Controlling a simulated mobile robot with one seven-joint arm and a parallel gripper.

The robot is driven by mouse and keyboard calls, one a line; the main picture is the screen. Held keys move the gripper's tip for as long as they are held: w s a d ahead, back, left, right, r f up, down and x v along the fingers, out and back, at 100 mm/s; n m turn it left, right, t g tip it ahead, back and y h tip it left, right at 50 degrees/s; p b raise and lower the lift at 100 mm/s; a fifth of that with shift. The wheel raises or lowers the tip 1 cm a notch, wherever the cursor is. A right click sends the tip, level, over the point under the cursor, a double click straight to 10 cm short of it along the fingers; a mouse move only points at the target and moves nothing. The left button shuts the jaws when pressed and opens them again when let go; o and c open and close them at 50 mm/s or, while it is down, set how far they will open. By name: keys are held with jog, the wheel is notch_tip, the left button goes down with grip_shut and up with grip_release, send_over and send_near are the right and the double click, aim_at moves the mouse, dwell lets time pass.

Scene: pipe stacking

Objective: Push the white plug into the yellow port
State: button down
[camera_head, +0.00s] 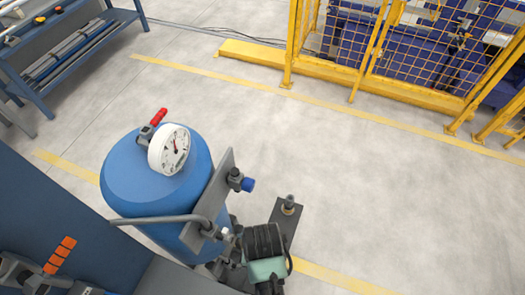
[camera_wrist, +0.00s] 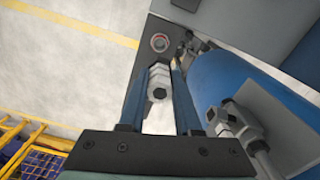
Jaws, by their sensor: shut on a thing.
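My gripper (camera_wrist: 158,72) shows in the wrist view as two blue-grey fingers on a dark base. It is shut on a light grey-white hexagonal fitting, which looks like the white plug (camera_wrist: 158,88). Just beyond the fingertips is a dark plate with a round port with a reddish ring (camera_wrist: 159,42). I cannot make out a clearly yellow port. The plug appears apart from the ringed port, but the depth is hard to judge. In the head view my dark wrist hides the fingers and the plug.
A blue tank (camera_head: 130,180) with a white gauge (camera_head: 169,149) and a red handle (camera_head: 158,117) stands close by. A grey bracket plate (camera_head: 219,186) carries a blue-capped fitting (camera_head: 248,185). A dark plate holds an upright fitting (camera_head: 289,203). Open floor lies beyond.

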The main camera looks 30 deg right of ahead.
jog(key=shift+r+p, duration=2)
jog(key=shift+r, duration=0.1)
